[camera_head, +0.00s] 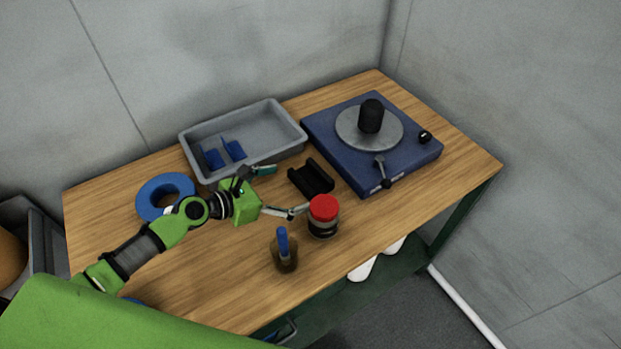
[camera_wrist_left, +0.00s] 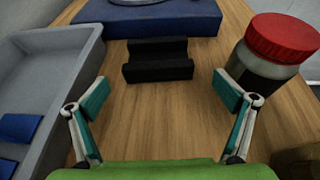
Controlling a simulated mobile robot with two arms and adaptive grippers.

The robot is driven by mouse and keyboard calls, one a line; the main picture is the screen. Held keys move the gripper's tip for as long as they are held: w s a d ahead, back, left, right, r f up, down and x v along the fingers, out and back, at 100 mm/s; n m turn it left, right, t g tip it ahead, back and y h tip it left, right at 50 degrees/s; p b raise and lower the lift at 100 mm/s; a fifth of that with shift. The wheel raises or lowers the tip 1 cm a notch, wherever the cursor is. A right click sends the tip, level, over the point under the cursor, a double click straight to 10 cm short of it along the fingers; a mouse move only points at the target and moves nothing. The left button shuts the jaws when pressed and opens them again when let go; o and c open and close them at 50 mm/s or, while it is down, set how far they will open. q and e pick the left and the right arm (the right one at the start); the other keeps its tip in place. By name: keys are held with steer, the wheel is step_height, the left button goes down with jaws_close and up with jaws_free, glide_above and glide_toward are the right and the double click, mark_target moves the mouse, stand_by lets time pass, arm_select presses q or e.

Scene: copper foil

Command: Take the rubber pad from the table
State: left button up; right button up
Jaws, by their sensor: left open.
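A black block with a lengthwise groove, which looks like the rubber pad (camera_head: 311,178), lies on the wooden table (camera_head: 400,206). In the left wrist view the black pad (camera_wrist_left: 157,62) lies straight ahead, at the top middle. My left gripper (camera_head: 278,191) is open and empty, with its two teal-padded fingers spread wide. In the left wrist view the gap of the left gripper (camera_wrist_left: 163,96) is over bare wood, short of the pad and apart from it. My right gripper does not show.
A red-lidded jar (camera_head: 323,216) stands close by one left finger. A grey tray (camera_head: 285,118) with blue pieces (camera_head: 213,158) lies behind. A blue turntable device (camera_head: 345,160) is beyond the pad. A blue-handled brush (camera_head: 284,252) and a blue ring (camera_head: 149,192) are also on the table.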

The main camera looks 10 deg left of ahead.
mark_target(298, 183)
arm_select(q)
steer(key=x, duration=0.4)
steer(key=shift+w+d, duration=0.1)
steer(key=shift+w, duration=0.25)
steer(key=shift+c, duration=0.7)
steer(key=c, duration=1.2)
steer(key=shift+o, duration=0.2)
